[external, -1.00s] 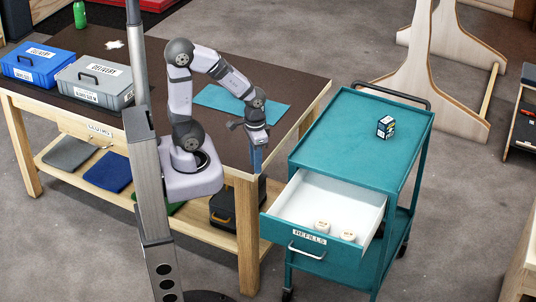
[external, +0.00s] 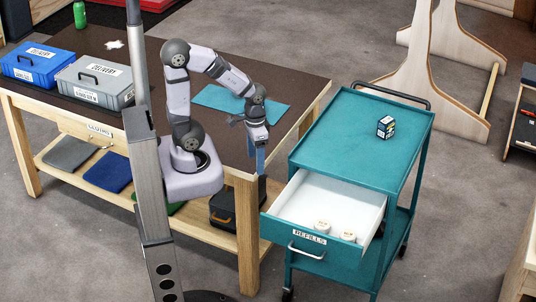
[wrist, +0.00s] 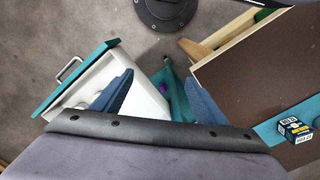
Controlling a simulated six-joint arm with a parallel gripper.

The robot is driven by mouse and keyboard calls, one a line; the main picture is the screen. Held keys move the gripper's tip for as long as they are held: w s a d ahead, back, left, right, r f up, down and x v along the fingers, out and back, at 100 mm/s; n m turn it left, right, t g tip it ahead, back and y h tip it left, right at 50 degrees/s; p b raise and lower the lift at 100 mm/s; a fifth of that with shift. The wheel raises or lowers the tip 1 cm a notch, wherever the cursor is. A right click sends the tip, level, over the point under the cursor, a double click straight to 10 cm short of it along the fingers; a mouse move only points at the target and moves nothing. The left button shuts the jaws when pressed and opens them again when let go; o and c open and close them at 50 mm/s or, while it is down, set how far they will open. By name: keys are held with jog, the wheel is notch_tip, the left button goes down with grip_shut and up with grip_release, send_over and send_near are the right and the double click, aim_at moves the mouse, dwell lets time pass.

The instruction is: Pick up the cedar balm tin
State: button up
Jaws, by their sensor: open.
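Two round white tins, a left one (external: 321,227) and a right one (external: 348,236), lie near the front of the open drawer (external: 296,206) in the external view. Their lettering is too small to read, so I cannot tell which is cedar balm. My gripper (external: 259,160) points down between the workbench edge and the teal cart, left of the drawer and apart from the tins. Its two blue fingers are spread and empty in the wrist view (wrist: 157,85).
A small dark box (external: 385,127) stands on the teal cart top (external: 345,145). In the wrist view, a labelled box (wrist: 295,129) sits on a teal mat (wrist: 268,131) on the brown workbench (wrist: 262,75). The drawer front carries a handle (external: 306,251). Behind the tins, the drawer is clear.

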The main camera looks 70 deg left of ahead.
jog(key=w+a+r+n+t+h+b, duration=0.25)
jog(key=w+a+n+t+b, duration=0.35)
jog(key=w+n, duration=0.7)
jog(key=w+a+n+t+b, duration=0.1)
jog(key=w+a+n, duration=0.1)
jog(key=a+n, duration=0.5)
jog(key=w+a+n+t+b, duration=0.1)
jog(key=w+a+n+b, duration=0.2)
jog(key=a, duration=0.7)
jog(key=s+a+n+t+y+b, duration=0.1)
jog(key=s+a+n+y, duration=0.1)
jog(key=a+n, duration=0.55)
jog(key=s+a+n+t+y, duration=0.1)
jog(key=s+a+n+y, duration=0.2)
jog(key=a, duration=0.7)
jog(key=s+a+n+y+b, duration=0.1)
jog(key=s+a+n+y, duration=0.1)
jog(key=s+a+n, duration=0.45)
jog(key=s+a+n+y+b, duration=0.1)
jog(key=s+a+n+y, duration=0.2)
jog(key=a, duration=0.6)
jog(key=shift+t, duration=0.3)
jog(key=f, duration=1.1)
jog(key=shift+w+d, duration=0.1)
jog(key=shift+w, duration=0.25)
jog(key=shift+f, duration=0.2)
jog(key=shift+p+x, duration=0.85)
jog(key=shift+x, duration=2.75)
